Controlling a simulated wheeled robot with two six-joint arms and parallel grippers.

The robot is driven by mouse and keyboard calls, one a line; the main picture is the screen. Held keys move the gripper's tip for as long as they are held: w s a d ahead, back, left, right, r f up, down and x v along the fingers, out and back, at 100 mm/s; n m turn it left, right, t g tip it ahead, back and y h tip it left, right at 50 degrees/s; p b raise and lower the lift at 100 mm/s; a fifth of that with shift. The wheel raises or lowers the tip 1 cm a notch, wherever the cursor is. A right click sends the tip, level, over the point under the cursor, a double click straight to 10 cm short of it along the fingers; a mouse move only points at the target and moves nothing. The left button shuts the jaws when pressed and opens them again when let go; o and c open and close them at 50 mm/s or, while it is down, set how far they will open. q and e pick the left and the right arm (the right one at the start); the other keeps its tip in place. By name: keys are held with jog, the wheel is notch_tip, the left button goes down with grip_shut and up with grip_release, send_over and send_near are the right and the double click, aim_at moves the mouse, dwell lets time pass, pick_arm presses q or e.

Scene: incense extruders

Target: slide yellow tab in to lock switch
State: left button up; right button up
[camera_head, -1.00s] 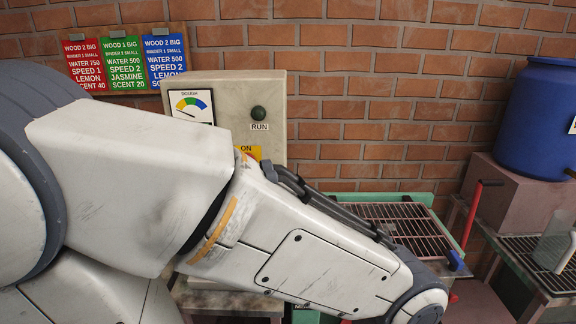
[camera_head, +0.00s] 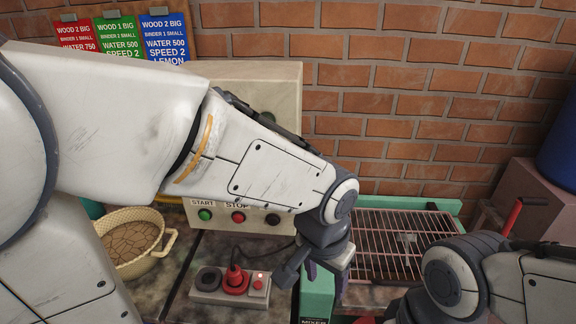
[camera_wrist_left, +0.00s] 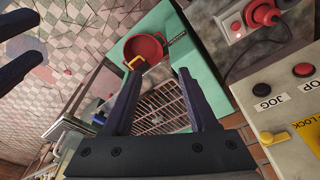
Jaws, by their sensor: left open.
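The grey control box (camera_head: 250,82) stands at the back, partly hidden by my left arm. In the left wrist view a small yellow tab (camera_wrist_left: 267,138) sticks out of the box face beside a yellow LOCK label (camera_wrist_left: 308,134). The tab is not clearly visible in the head view. My left gripper (camera_head: 327,282) points down in front of the box, open and empty; its fingers (camera_wrist_left: 160,100) are apart from the tab. My right gripper (camera_wrist_left: 20,45) shows its spread fingers at the left wrist view's edge.
A socket strip with a red plug (camera_head: 235,279) lies before the box. A cream basket (camera_head: 136,242) stands left. A green frame with a wire rack (camera_head: 400,235) is right of the box. A red pan (camera_wrist_left: 146,46) sits on green metal. My right arm fills the lower right.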

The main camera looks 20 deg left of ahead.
pick_arm(q)
jog(key=w+a+r+n+t+y+p, duration=0.1)
jog(key=w+a+r+n+p, duration=0.2)
jog(key=w+a+r+p, duration=0.4)
jog(key=w+a+r+n+t+y+p, duration=0.1)
jog(key=w+a+r+n+t+p, duration=0.1)
jog(key=w+a+r+n, duration=0.5)
jog(key=w+f+m, duration=0.3)
jog(key=w+f, duration=0.2)
jog(key=f, duration=0.6)
jog(key=shift+w+d+f, duration=0.15)
jog(key=shift+f, duration=0.2)
pick_arm(e)
notch_tip(320, 180, up, 12)
jog(key=shift+a, duration=0.15)
pick_arm(q)
grip_shut()
